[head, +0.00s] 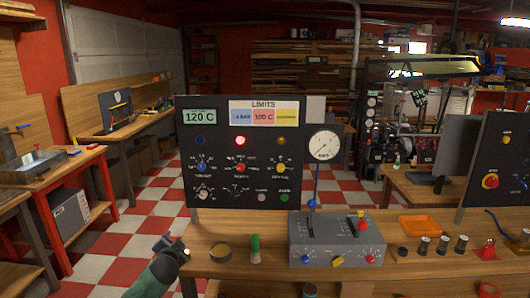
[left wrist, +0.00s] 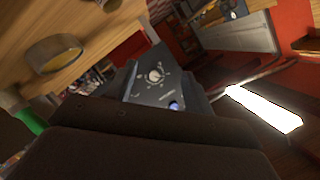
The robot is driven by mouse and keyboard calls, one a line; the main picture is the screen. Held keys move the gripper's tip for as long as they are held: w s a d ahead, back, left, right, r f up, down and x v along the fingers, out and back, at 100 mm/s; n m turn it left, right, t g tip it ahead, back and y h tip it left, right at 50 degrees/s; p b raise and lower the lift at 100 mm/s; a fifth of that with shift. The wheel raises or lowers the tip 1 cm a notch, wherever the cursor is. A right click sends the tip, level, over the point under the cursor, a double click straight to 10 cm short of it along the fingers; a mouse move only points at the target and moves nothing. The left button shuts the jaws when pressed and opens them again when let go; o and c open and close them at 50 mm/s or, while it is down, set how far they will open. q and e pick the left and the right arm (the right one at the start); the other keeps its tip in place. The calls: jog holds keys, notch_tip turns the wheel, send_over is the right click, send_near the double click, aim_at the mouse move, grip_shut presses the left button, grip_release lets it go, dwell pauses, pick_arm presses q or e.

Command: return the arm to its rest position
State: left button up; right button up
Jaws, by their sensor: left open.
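My left arm comes in at the bottom left of the head view, with a green link. Its gripper (head: 174,246) is small and dark there, open, with nothing seen in it. It is in front of the bench's left end, left of a yellow-and-dark roll (head: 220,252) and apart from it. In the left wrist view, a dark part of my gripper fills the lower part, and the fingertips are not clear. My right gripper is not in view.
A black control panel (head: 246,152) with a lit red lamp stands on the wooden bench (head: 405,270). A green-capped bottle (head: 255,250), a grey control box (head: 325,240) and an orange tray (head: 427,226) are on the bench. Checkered floor is open at left.

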pick_arm(q)
jog(key=s+d+f+n+g+h, duration=0.1)
jog(key=s+d+f+g, duration=0.2)
jog(key=s+f, duration=0.6)
jog(key=s+d+f+n+g, duration=0.25)
jog(key=s+f, duration=0.45)
jog(key=f, duration=0.4)
jog(key=s+d+f+n+g+h, duration=0.1)
jog(key=s+d+f+g, duration=0.2)
jog(key=s+f, duration=0.55)
jog(key=s+d+f+g, duration=0.1)
jog(key=s+d+f, duration=0.1)
jog(key=s+f, duration=0.4)
jog(key=s+d+f+g+h, duration=0.1)
jog(key=s+f, duration=0.5)
jog(key=s, duration=0.9)
jog(key=s+d+f+n+g, duration=0.1)
jog(key=s+d+f+g, duration=0.2)
jog(key=s+f, duration=0.3)
jog(key=s+d, duration=0.1)
jog(key=s, duration=0.3)
jog(key=shift+s+f, duration=0.15)
jog(key=shift+f, duration=0.1)
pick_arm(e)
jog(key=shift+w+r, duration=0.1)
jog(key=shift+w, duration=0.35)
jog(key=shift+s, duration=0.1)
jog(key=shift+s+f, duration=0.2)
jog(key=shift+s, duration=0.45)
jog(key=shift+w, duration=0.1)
